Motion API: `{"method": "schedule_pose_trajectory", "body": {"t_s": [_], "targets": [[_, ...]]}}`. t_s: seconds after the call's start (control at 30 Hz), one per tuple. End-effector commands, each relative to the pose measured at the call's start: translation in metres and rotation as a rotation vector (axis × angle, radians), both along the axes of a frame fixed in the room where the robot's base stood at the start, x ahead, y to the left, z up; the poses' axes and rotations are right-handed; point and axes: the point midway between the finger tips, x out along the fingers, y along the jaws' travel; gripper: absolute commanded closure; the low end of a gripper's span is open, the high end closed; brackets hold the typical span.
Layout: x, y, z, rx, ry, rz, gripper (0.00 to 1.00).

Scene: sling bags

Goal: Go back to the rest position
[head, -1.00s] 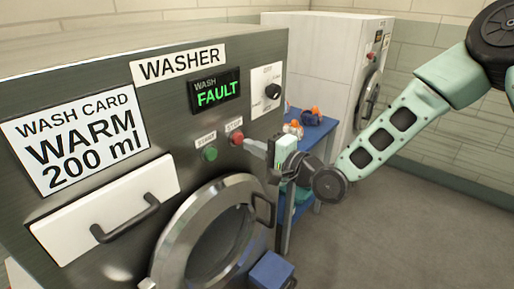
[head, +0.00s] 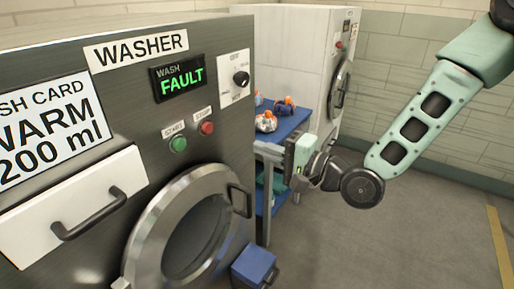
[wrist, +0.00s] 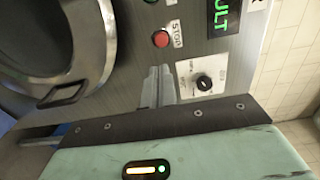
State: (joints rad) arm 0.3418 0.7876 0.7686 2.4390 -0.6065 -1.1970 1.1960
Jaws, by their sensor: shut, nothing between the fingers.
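My gripper (head: 261,149) is shut and empty in the head view. It points left toward the washer (head: 120,206) and stands clear to the right of the red stop button (head: 207,127). In the wrist view its closed fingertips (wrist: 157,84) show side by side in front of the metal panel, with the red stop button (wrist: 160,39) beyond. The wash display (head: 179,77) reads FAULT in green. The green start button (head: 178,144) sits left of the stop button.
The round washer door (head: 140,257) and the white drawer (head: 75,210) are shut. A blue table (head: 290,124) with small orange-and-white items stands behind my gripper, before a white machine (head: 290,45). A blue box (head: 253,265) is low beside the washer. Floor at right is clear.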

Motion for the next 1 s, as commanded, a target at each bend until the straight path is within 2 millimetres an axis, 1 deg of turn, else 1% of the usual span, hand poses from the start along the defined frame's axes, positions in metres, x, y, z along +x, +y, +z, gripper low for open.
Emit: {"method": "schedule_pose_trajectory", "body": {"t_s": [0.33, 0.37, 0.47, 0.57, 0.6, 0.67, 0.73, 0.8, 0.87, 0.9, 0.97, 1.0], "targets": [[-0.001, 0.001, -0.001, -0.013, -0.002, 0.004, 1.0], [-0.003, 0.003, -0.003, -0.039, -0.005, 0.011, 1.0], [-0.013, 0.012, -0.015, -0.193, -0.022, 0.049, 1.0], [-0.029, 0.018, -0.035, -0.447, -0.049, 0.113, 1.0], [-0.038, 0.018, -0.043, -0.563, -0.061, 0.146, 1.0], [-0.052, 0.014, -0.053, -0.73, -0.079, 0.199, 1.0], [-0.068, 0.007, -0.061, -0.91, -0.093, 0.266, 1.0], [-0.087, -0.004, -0.064, -1.073, -0.102, 0.337, 1.0], [-0.104, -0.015, -0.064, -1.199, -0.103, 0.406, 1.0], [-0.116, -0.022, -0.063, -1.275, -0.102, 0.454, 1.0], [-0.136, -0.033, -0.058, -1.375, -0.096, 0.531, 1.0], [-0.15, -0.041, -0.054, -1.432, -0.092, 0.586, 1.0]]}}
